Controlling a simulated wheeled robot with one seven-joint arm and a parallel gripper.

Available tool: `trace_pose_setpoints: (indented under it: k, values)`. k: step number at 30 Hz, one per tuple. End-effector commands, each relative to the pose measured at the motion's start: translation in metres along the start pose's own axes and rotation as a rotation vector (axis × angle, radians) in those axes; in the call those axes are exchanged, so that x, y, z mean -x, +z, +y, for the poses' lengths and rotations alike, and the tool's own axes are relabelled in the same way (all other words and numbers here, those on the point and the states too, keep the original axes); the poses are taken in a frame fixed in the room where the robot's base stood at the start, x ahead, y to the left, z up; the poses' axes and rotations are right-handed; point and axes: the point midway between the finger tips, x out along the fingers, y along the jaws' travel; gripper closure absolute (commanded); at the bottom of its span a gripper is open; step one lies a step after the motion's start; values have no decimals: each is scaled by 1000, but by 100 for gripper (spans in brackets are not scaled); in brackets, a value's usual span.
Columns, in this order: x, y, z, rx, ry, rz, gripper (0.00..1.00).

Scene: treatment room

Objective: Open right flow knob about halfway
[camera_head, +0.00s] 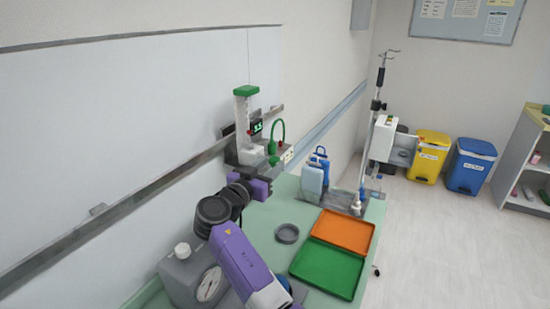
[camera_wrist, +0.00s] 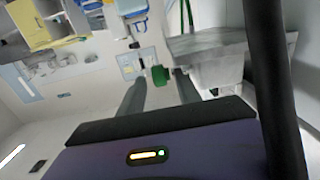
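The flowmeter unit (camera_head: 243,108), with a green cap and a small green digital display, is mounted on the wall rail. A green knob (camera_head: 273,160) sticks out low on its front, and I see no second flow knob clearly. My gripper (camera_head: 268,172) is right at the unit, just below this knob in the head view. In the wrist view a green knob (camera_wrist: 160,75) shows in the space between my two fingertips (camera_wrist: 159,78). The fingers are apart, with a gap visible on each side of the knob; contact is not visible.
A green tube (camera_head: 281,127) curves up beside the unit. The wall rail (camera_head: 130,213) runs close behind my arm.

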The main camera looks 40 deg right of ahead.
Motion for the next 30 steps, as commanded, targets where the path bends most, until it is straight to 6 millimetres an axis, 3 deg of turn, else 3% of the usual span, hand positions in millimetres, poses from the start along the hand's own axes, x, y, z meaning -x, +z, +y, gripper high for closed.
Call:
trace_pose_setpoints:
  k: [3,9,19,25,30]
  values:
    - [-19,-3,1,1,2,-1,60]
    - [-37,-1,0,2,0,0,60]
    - [-41,0,0,0,-1,0,60]
    - [-41,0,0,1,1,0,99]
    - [-41,0,1,1,4,0,100]
